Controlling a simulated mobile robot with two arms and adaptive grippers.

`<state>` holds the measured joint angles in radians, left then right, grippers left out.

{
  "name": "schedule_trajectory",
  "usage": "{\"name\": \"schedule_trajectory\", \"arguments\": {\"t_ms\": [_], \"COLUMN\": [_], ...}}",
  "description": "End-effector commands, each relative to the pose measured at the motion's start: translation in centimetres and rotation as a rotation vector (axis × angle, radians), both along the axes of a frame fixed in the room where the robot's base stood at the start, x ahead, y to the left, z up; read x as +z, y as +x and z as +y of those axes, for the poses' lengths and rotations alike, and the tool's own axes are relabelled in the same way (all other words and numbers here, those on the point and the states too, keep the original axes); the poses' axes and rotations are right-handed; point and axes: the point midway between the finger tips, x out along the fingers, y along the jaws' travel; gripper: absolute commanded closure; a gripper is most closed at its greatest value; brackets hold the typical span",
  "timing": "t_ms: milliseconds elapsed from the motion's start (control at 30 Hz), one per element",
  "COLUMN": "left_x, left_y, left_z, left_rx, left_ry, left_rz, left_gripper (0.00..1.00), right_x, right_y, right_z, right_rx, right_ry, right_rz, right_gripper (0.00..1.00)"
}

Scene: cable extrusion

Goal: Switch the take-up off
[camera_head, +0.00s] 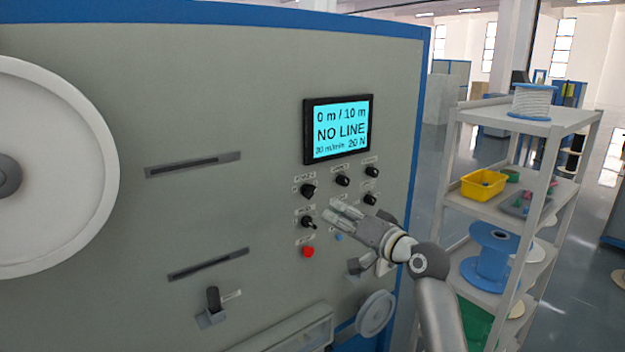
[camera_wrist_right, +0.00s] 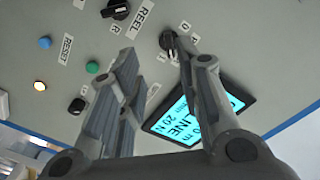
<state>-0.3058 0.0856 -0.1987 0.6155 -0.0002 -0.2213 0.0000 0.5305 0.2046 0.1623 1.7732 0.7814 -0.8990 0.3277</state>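My right gripper (camera_head: 333,209) is in front of the panel, to the right of a black switch (camera_head: 307,222). In the right wrist view my right gripper (camera_wrist_right: 168,62) is open, its fingers apart with nothing held. Another black knob (camera_wrist_right: 115,9) is beside a "REEL" label. I cannot read which switch is the take-up. My left gripper is not in view.
A red button (camera_head: 307,252) is below the switches. A large white reel (camera_head: 60,160) is at the left. A shelf rack (camera_head: 545,128) at the right holds a yellow bin (camera_head: 483,186) and a blue spool (camera_head: 492,258).

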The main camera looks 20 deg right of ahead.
Motion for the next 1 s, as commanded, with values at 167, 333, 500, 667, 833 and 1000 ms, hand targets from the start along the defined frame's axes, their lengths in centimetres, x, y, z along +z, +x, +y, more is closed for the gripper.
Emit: {"name": "schedule_trajectory", "arguments": {"t_ms": [167,333,500,667,833,1000], "left_x": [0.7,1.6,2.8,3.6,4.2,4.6], "left_y": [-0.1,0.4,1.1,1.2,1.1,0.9], "left_z": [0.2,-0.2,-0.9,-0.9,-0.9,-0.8], "left_rx": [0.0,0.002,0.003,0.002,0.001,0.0], "left_ry": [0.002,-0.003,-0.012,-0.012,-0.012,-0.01], "left_rz": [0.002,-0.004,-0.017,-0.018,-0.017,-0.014], "left_gripper": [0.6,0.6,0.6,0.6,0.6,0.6], "right_x": [2.1,2.3,2.2,2.2,2.1,1.9], "right_y": [0.1,2.0,4.3,6.4,8.1,9.3], "right_z": [0.3,0.9,1.8,2.5,3.2,3.6], "right_rx": [0.011,0.011,0.011,0.009,0.01,0.009], "right_ry": [0.01,0.011,0.01,0.009,0.008,0.007], "right_rz": [-0.024,-0.022,-0.021,-0.022,-0.023,-0.022], "right_gripper": [0.68,0.68,0.68,0.68,0.68,0.68]}}
